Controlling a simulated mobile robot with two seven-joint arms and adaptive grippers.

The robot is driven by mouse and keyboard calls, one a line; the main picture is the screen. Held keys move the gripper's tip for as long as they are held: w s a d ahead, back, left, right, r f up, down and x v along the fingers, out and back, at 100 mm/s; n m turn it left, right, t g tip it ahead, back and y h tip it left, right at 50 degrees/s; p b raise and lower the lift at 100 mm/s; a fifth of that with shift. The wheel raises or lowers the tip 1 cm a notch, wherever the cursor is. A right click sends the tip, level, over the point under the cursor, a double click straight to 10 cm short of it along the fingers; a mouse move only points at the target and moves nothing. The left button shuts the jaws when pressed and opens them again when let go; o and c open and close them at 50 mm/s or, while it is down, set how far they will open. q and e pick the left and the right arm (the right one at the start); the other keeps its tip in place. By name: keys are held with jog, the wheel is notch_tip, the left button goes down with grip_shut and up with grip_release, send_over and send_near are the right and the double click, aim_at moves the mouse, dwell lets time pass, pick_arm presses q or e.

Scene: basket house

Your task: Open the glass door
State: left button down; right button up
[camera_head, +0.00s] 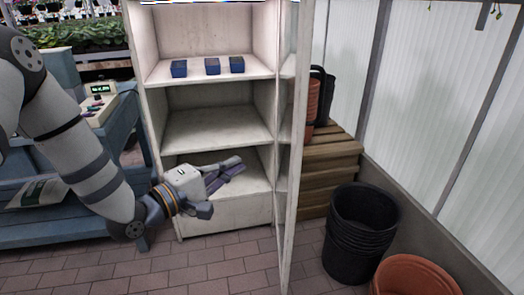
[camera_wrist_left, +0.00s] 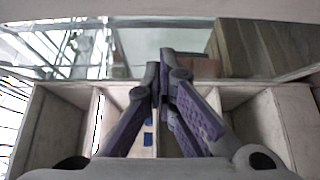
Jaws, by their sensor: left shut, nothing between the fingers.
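The glass door (camera_head: 297,130) has a pale frame and is hinged on the right side of the white cabinet (camera_head: 207,215). It stands swung wide open, nearly edge-on in the head view, with the cabinet front uncovered. My left gripper (camera_head: 238,164) is in front of the lower shelf, on the inner side of the door, with its fingers pointing right toward it. The fingers are shut and empty; a gap to the door shows in the head view. In the left wrist view the gripper (camera_wrist_left: 161,62) has its fingertips together, with a glass pane beyond. My right gripper is not in view.
Several small blue boxes (camera_head: 212,66) stand on the upper shelf. Black buckets (camera_head: 359,232), a terracotta pot (camera_head: 415,276) and wooden crates (camera_head: 330,165) are right of the door. A blue bench (camera_head: 45,215) stands left. Brick floor is clear in front.

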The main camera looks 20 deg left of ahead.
pick_arm(q)
jog(key=s+d+x, duration=0.1)
jog(key=d+x, duration=0.1)
jog(key=x, duration=0.9)
jog(key=shift+w+d+b, duration=0.3)
jog(key=shift+d+b, duration=0.15)
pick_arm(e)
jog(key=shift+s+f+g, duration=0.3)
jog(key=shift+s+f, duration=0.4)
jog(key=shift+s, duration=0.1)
pick_arm(q)
jog(key=w+d+b, duration=0.3)
jog(key=w+d, duration=0.2)
jog(key=d, duration=0.5)
jog(key=w+d+b, duration=0.3)
jog(key=w+d, duration=0.2)
jog(key=d, duration=0.5)
jog(key=shift+w, duration=0.3)
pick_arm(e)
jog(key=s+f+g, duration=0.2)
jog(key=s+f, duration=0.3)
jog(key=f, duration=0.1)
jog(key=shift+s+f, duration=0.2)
